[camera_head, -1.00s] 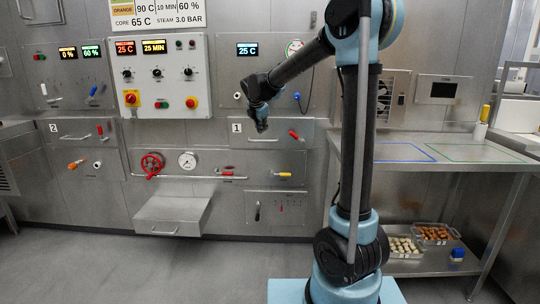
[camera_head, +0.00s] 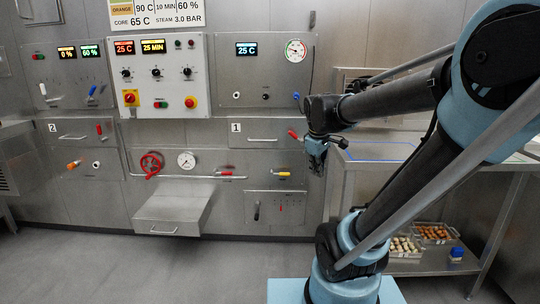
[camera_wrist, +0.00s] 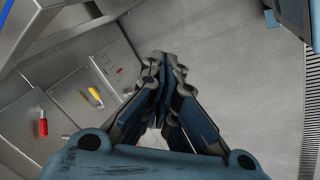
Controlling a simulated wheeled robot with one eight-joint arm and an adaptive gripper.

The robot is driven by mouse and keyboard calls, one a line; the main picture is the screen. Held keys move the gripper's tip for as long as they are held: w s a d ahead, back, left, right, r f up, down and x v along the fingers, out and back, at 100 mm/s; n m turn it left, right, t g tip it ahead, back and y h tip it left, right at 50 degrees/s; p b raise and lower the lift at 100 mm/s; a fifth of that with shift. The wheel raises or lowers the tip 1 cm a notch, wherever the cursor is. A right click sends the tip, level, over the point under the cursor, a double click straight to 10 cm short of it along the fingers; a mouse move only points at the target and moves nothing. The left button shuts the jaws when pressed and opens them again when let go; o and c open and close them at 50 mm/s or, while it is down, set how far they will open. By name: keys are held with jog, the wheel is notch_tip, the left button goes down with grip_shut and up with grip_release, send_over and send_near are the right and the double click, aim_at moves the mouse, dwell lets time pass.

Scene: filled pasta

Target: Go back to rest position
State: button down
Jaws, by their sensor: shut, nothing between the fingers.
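My gripper (camera_head: 316,162) hangs fingers down in the head view, in front of the panel marked 1 and left of the steel table's near edge. In the wrist view its fingers (camera_wrist: 161,62) come together at the tips, shut with nothing between them. The gripper is in the air and I see it touching nothing. My arm is folded back to the right, with its elbow at the right edge of the head view.
A steel table (camera_head: 350,170) with a blue outline stands right; trays of pasta (camera_head: 436,232) and a blue object (camera_head: 457,253) are on its lower shelf. The wall has a control box (camera_head: 158,75), red valve wheel (camera_head: 151,164) and red handle (camera_head: 292,134). Floor at left is clear.

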jog(key=s+d+f+m, duration=0.1)
jog(key=s+f+m, duration=0.3)
jog(key=s, duration=0.4)
jog(key=s+d+f+m+g+y, duration=0.1)
jog(key=s+f+m, duration=0.4)
jog(key=s+f, duration=0.2)
jog(key=shift+s+d, duration=0.2)
jog(key=shift+s, duration=0.2)
jog(key=shift+w+f, duration=0.25)
jog(key=shift+w, duration=0.2)
